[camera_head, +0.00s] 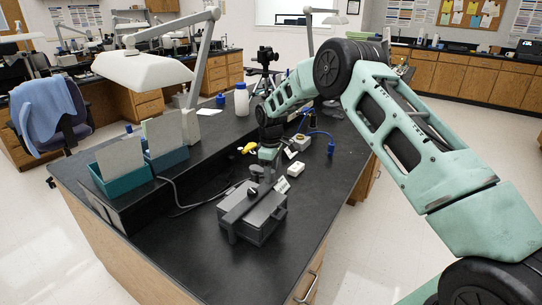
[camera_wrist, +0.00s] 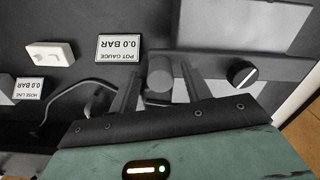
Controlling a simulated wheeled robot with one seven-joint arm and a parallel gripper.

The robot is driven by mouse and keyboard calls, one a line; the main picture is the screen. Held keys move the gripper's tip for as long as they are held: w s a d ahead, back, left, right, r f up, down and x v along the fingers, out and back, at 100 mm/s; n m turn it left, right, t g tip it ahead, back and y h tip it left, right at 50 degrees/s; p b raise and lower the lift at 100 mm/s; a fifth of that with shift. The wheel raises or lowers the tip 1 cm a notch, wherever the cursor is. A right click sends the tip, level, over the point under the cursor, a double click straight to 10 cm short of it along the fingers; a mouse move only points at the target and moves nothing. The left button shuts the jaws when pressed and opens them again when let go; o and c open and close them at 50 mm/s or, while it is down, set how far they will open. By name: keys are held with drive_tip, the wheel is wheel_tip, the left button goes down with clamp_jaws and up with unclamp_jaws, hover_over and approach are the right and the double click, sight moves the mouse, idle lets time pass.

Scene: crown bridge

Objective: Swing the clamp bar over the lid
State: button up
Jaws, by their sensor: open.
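A grey box-shaped pot with a flat lid (camera_head: 266,212) stands on the black bench; part of the lid shows in the wrist view (camera_wrist: 250,25). In the head view my gripper (camera_head: 267,173) is at the bar's far end.
A "POT GAUGE 0.0 BAR" sign (camera_wrist: 118,48), a white block (camera_wrist: 50,53) and a "HOSE LINE 0.0 BAR" sign (camera_wrist: 28,88) lie beside the pot. Teal bins (camera_head: 138,175) and a lamp (camera_head: 150,72) stand left. Bench surface in front is clear.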

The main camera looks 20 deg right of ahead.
wheel_tip(320, 180, up, 17)
drive_tip(key=b, duration=0.2)
drive_tip(key=shift+f, duration=0.1)
idle(0.4)
drive_tip(key=s+a+r+y, duration=0.1)
drive_tip(key=s+a+r, duration=0.2)
drive_tip(key=s+a, duration=1.75)
drive_tip(key=s+f, duration=0.2)
drive_tip(key=s, duration=1.1)
drive_tip(key=s+d+f+m, duration=0.1)
drive_tip(key=s+f, duration=0.2)
drive_tip(key=s, duration=1)
drive_tip(key=shift+m, duration=0.3)
drive_tip(key=shift+s+d, duration=0.1)
